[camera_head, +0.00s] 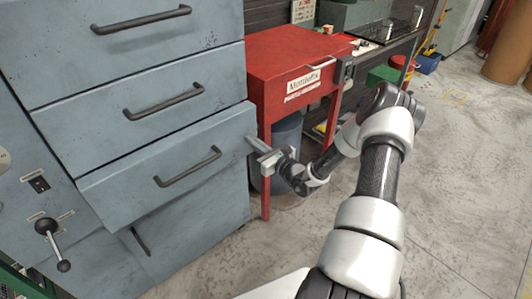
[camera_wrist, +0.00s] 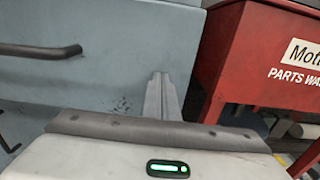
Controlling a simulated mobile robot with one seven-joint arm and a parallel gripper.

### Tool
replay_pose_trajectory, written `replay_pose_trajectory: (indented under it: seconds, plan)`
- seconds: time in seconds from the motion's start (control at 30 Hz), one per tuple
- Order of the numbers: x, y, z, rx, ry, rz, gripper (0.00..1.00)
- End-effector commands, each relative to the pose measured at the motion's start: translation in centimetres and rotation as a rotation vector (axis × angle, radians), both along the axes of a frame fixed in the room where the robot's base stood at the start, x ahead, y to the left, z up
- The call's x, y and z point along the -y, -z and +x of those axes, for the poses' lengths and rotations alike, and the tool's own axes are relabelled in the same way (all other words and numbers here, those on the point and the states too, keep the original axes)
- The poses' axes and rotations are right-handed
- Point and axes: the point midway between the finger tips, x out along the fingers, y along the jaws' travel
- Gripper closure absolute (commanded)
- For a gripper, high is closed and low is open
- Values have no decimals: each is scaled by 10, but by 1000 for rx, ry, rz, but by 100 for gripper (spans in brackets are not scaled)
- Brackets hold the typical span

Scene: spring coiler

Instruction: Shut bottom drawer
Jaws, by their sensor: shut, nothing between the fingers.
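The blue-grey cabinet has three stacked drawers with dark bar handles. The lowest of these, the bottom drawer (camera_head: 220,141), stands out a little past the fronts above and below it. Its front also fills the upper left of the wrist view (camera_wrist: 130,70), with its handle (camera_wrist: 40,50) at the left. My gripper (camera_head: 251,141) is shut and empty at the right end of this drawer front. In the wrist view the closed fingers (camera_wrist: 160,78) point at the front near its right edge. I cannot tell whether they touch it.
A lower panel (camera_head: 200,215) with a partly hidden handle is below the drawer. A red parts washer (camera_head: 285,60) stands close on the right, with a grey bin (camera_head: 285,150) under it. A lever (camera_head: 50,240) sticks out at lower left. Floor at right is open.

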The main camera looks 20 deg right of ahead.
Motion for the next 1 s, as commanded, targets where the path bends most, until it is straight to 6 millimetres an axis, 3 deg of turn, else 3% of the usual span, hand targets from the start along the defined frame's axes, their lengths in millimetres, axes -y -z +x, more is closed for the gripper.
replay_pose_trajectory:
  seconds: [0.1,0.33,1.0]
  plan:
    - [-8,1,21,1,-1,-1,100]
    - [-15,0,44,1,-1,-1,100]
    - [-17,-3,53,4,0,0,100]
